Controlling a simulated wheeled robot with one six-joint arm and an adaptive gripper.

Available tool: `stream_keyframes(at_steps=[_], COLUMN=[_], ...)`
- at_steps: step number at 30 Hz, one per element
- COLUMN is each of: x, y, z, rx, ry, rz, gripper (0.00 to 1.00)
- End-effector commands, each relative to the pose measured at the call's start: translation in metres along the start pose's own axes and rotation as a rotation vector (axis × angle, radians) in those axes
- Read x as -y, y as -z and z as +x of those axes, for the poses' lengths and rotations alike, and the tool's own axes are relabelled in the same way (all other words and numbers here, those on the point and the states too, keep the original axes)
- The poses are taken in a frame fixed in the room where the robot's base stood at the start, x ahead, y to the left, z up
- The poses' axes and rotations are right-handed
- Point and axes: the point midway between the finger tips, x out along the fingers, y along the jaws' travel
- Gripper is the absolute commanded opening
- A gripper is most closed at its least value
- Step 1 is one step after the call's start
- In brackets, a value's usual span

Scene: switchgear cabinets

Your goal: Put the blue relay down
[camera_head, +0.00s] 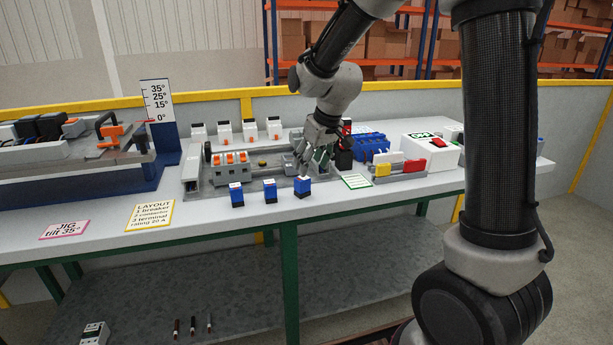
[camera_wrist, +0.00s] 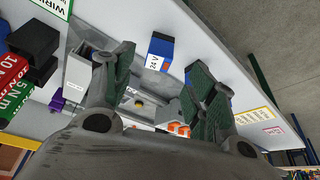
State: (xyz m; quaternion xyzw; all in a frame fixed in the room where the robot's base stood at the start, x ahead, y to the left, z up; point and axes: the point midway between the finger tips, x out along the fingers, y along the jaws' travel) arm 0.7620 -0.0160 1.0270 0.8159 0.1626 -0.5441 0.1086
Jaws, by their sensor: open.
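A blue relay (camera_wrist: 160,48) marked 24 V shows beyond the gap between the fingers, on the bench surface. A further blue patch is partly hidden by the right finger.
Behind the relays is a grey panel with a breaker row (camera_head: 231,167). To the right are a green-edged card (camera_head: 356,181), blue bins (camera_head: 371,147) and a white box with a red switch (camera_head: 432,147). A layout card (camera_head: 150,215) lies left on the bench (camera_head: 205,230).

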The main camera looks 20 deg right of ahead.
Motion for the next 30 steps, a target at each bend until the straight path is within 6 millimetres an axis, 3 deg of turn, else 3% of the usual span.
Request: stream_keyframes(at_steps=[4, 11, 14, 17, 21, 24, 27, 30], x=[0.000, -0.001, -0.005, -0.012, -0.019, -0.018, -0.015, -0.011], y=[0.000, -0.002, -0.013, -0.042, -0.112, -0.166, -0.211, -0.245], z=[-0.020, -0.029, -0.048, -0.086, -0.147, -0.179, -0.199, -0.208], rx=[-0.002, 0.000, -0.002, -0.005, -0.001, 0.004, 0.009, 0.014], ry=[0.000, -0.001, -0.008, -0.024, -0.060, -0.087, -0.113, -0.131], rz=[0.001, 0.004, 0.023, 0.068, 0.162, 0.231, 0.291, 0.336], gripper=[0.57, 0.57, 0.57, 0.57, 0.57, 0.57, 0.57, 0.57])
